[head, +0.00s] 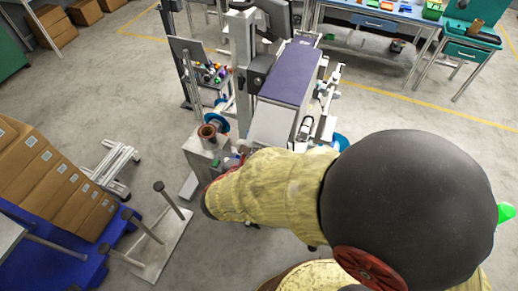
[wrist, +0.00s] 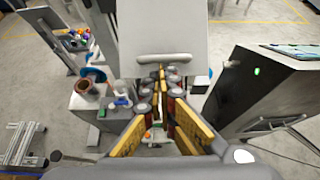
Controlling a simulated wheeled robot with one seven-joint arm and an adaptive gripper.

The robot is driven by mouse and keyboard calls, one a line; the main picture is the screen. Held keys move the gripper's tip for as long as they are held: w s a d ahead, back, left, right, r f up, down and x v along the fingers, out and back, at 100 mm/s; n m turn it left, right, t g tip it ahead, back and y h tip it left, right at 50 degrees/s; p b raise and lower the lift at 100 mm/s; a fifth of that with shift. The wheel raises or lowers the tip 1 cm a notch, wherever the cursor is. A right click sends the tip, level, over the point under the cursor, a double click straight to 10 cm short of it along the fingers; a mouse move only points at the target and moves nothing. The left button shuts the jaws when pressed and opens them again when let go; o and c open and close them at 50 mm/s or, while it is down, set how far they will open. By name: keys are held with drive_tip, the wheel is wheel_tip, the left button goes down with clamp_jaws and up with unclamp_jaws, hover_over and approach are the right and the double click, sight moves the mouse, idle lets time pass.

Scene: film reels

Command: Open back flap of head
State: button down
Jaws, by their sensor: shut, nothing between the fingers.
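In the wrist view, a plain light-grey panel (wrist: 160,32) with a rounded bar-like handle (wrist: 163,58) along its near edge fills the top middle. It looks like the flap, and I see no open gap along its visible edges. My gripper (wrist: 161,76), with yellow-padded fingers, is shut and empty just below the handle; I cannot tell whether it touches it. In the head view, a light-grey machine top (head: 272,124) shows at the near end of the purple conveyor. My arm hides its near side and my gripper there.
A brown spool (head: 208,132) stands on a grey box left of the machine; it also shows in the wrist view (wrist: 88,89). A dark cabinet (wrist: 262,95) with a handle stands close on the right. Cartons (head: 50,180) on a blue pallet stand left. Floor between them is partly clear.

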drive_tip(key=shift+s+r, duration=0.1)
drive_tip(key=shift+r, duration=0.3)
drive_tip(key=shift+p, duration=0.35)
